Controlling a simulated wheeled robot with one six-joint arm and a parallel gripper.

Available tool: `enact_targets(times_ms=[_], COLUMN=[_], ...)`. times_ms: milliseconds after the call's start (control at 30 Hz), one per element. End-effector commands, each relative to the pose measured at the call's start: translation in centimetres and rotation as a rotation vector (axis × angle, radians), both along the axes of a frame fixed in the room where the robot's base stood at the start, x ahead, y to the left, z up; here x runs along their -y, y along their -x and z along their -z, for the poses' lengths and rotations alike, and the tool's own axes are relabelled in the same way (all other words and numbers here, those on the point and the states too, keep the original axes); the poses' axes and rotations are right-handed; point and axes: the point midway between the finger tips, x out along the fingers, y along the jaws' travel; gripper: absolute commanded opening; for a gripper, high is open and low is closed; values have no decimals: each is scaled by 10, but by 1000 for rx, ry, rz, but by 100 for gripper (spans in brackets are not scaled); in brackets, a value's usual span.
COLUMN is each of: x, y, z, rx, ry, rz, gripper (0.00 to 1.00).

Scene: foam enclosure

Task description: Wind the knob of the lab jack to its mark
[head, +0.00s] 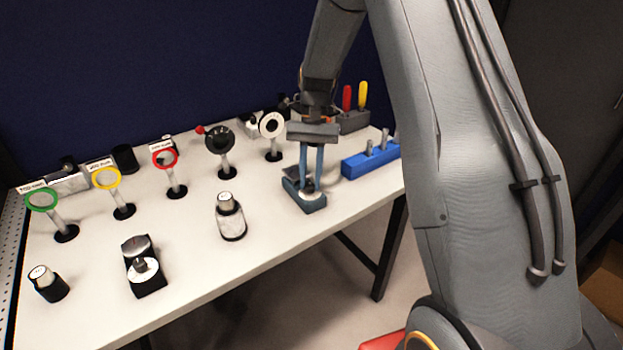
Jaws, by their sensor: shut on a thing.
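The fingers hide much of the knob. The mark on the dial is too small to make out.
A blue block with grey pegs (358,165) stands close to the right. A black round knob on a post (220,140) and a white disc on a post (271,125) stand behind. A silver-and-black cylinder (231,220) stands to the left. The table's front edge is near.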

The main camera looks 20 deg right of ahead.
Motion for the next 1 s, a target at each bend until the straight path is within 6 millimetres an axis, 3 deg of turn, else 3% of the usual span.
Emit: enact_targets(times_ms=[500, 1000], x=[-3, -4], y=[-1, 0], z=[0, 0], rx=[0, 0], ry=[0, 1], rz=[-389, -492], gripper=[0, 0])
